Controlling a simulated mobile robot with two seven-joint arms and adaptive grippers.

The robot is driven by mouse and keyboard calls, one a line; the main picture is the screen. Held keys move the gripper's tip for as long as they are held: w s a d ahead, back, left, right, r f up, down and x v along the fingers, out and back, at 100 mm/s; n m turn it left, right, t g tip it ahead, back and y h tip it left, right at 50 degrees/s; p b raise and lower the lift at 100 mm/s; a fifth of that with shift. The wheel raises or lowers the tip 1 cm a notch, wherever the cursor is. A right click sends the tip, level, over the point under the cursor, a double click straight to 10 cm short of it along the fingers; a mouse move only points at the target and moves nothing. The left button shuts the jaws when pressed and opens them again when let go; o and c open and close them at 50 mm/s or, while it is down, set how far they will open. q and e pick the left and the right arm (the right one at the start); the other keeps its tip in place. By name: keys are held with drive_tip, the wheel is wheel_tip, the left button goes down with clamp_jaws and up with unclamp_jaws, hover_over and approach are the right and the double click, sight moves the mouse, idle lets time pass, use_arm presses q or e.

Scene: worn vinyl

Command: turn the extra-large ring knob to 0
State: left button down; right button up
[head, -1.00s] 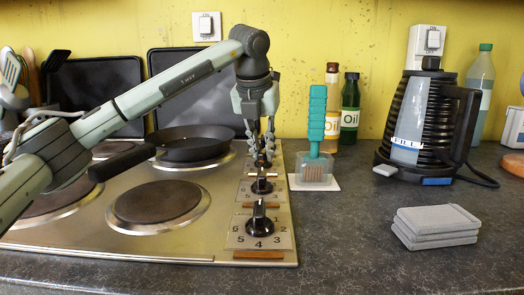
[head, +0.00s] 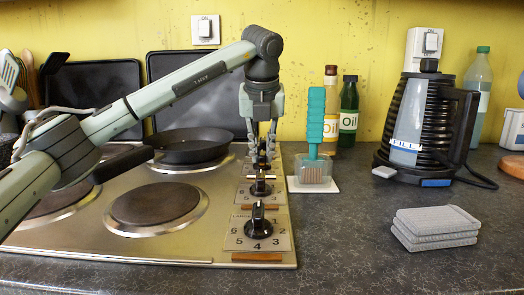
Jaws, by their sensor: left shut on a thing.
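A column of black knobs runs along the right side of the steel hob (head: 120,248). The front knob (head: 259,228) sits on a numbered plate, with its pointer upright. The middle knob (head: 260,188) is behind it. My left gripper (head: 262,156) points down and is shut on a far knob (head: 261,165) in that column. Its fingers hide much of that knob and its dial, so I cannot read its setting. The small plate labels are too small to read, so I cannot confirm which knob is the extra-large ring one. My right gripper is not in view.
A dark pan (head: 190,147) sits on a back ring, left of my gripper. A teal-handled brush in a clear holder (head: 313,172) stands close right of the knobs.

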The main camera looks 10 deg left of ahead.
use_arm(q)
drive_tip(key=c, duration=1.5)
unclamp_jaws()
drive_tip(key=shift+r, duration=0.1)
drive_tip(key=v, duration=1.1)
drive_tip(key=shift+s+r, duration=0.2)
drive_tip(key=shift+r, duration=0.15)
